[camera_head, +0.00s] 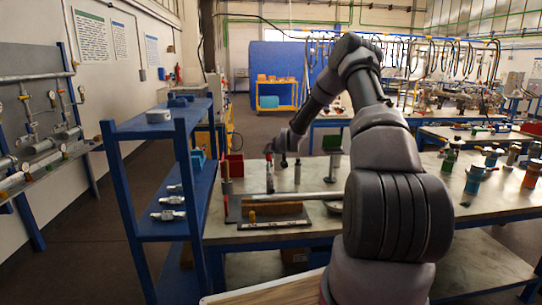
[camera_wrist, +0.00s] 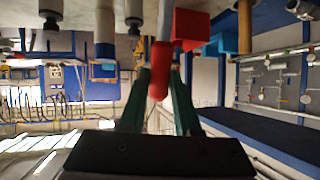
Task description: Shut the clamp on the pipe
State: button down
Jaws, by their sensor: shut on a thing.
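In the wrist view, my gripper (camera_wrist: 160,78) has its two dark green fingers on either side of a red handle (camera_wrist: 160,70). The handle joins a pale grey stem (camera_wrist: 165,20) that runs out of the top of the frame. In the head view, my gripper (camera_head: 269,151) is over the worktable, at an upright part with red on it (camera_head: 269,165). A long grey pipe (camera_head: 290,196) lies across the front of the table. I cannot make out the clamp's body or how far it is open.
The worktable (camera_head: 300,222) also bears a brown block (camera_head: 275,210) on a dark plate, and a red bin (camera_head: 234,165). A grey upright cylinder (camera_head: 297,172) stands right of my gripper. A blue shelf (camera_head: 150,128) with metal fittings stands at the left.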

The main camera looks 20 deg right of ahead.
jog(key=shift+s+a+t, duration=0.2)
jog(key=shift+s+t, duration=0.9)
jog(key=shift+t, duration=0.1)
jog(key=c, duration=0.6)
grip_release()
jog(key=shift+s, duration=0.1)
jog(key=v, duration=1)
jog(key=shift+s, duration=0.35)
jog(key=shift+r, duration=0.1)
jog(key=shift+c, duration=0.4)
